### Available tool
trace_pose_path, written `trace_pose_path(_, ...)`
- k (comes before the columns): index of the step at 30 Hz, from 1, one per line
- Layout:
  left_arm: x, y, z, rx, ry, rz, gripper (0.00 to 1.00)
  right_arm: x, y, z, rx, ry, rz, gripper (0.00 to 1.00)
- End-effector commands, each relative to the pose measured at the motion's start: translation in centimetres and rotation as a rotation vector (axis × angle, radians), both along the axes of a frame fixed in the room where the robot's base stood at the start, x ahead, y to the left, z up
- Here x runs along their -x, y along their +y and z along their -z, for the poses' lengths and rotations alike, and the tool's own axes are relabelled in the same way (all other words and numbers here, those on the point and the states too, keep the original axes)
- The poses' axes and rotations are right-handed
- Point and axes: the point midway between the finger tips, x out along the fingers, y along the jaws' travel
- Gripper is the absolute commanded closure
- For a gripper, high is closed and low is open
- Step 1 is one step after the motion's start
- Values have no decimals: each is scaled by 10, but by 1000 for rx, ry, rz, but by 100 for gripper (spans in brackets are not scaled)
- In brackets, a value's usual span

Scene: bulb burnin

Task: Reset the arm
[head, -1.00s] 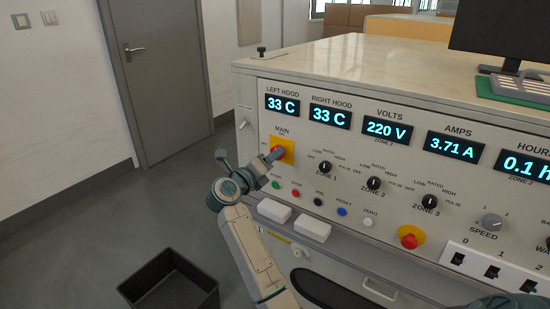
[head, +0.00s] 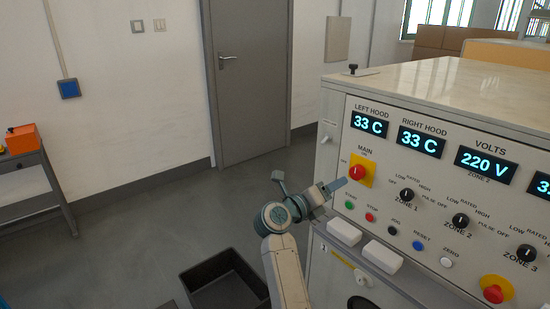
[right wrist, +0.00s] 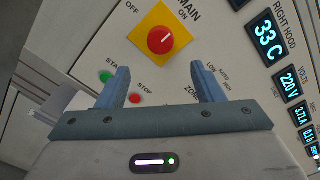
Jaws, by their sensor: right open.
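My right arm reaches up from the bottom of the head view. Its gripper (head: 338,186) is just in front of the test panel (head: 440,185), near the red main knob (head: 357,172) on its yellow plate. In the right wrist view the two blue fingers of the gripper (right wrist: 164,88) stand apart with nothing between them. The red main knob (right wrist: 160,40) is beyond the fingertips, apart from them. The green start button (right wrist: 106,77) and red stop button (right wrist: 135,98) show near the left finger. My left gripper is not in view.
A dark open bin (head: 224,282) stands on the floor left of the panel. A grey cart (head: 28,185) with an orange box (head: 21,139) is at the far left. A red emergency button (head: 494,290) is low on the panel. The floor before the door (head: 247,75) is clear.

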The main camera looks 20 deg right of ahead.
Motion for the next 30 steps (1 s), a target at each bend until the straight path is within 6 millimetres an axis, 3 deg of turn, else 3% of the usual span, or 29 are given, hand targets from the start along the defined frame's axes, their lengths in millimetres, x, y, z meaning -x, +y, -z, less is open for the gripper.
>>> trace_pose_path(4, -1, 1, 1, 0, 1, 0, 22, -2, -1, 6, 59, 34, -11, 39)
trace_pose_path(8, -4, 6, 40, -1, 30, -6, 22, -12, 4, 33, 301, 179, -86, 39)
trace_pose_path(11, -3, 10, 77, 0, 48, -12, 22, -22, 20, 82, 584, 384, -227, 39)
trace_pose_path(14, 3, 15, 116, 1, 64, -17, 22, -22, 45, 155, 843, 612, -424, 39)
trace_pose_path(17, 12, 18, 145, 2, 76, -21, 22, -7, 65, 228, 1020, 805, -609, 39)
trace_pose_path(21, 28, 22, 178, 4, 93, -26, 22, 35, 83, 326, 1194, 1047, -861, 39)
trace_pose_path(23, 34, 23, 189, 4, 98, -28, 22, 59, 88, 365, 1248, 1142, -968, 39)
trace_pose_path(26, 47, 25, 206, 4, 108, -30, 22, 107, 91, 426, 1322, 1295, -1143, 39)
trace_pose_path(30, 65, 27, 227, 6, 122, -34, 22, 186, 87, 499, 1389, 1500, -1387, 39)
